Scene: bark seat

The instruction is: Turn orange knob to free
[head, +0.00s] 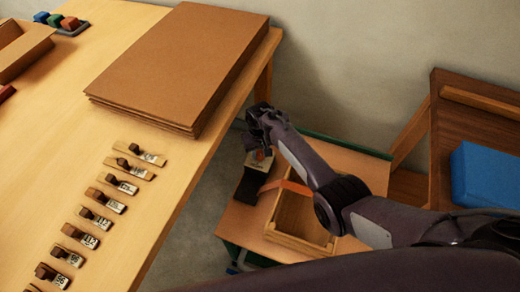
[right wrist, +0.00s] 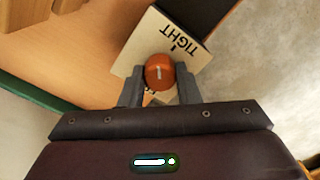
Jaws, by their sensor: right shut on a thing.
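The orange knob (right wrist: 159,77) is round and sits on a pale plate (right wrist: 158,38). The plate reads "TIGHT", upside down in the right wrist view, with a dark tick beside it. A second label at the knob's near side is mostly hidden. A short light mark on the knob's top runs roughly up and down in that view. My right gripper (right wrist: 159,88) is shut on the knob, one finger at each side. In the head view my right gripper (head: 259,132) hangs over the pale plate (head: 259,160). My left gripper is out of view.
An orange strap (head: 286,186) lies by an open wooden box (head: 301,236) on the low bench. A table (head: 160,215) at left carries a brown board stack (head: 185,60) and several labelled tags. A blue block (head: 486,176) is at right.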

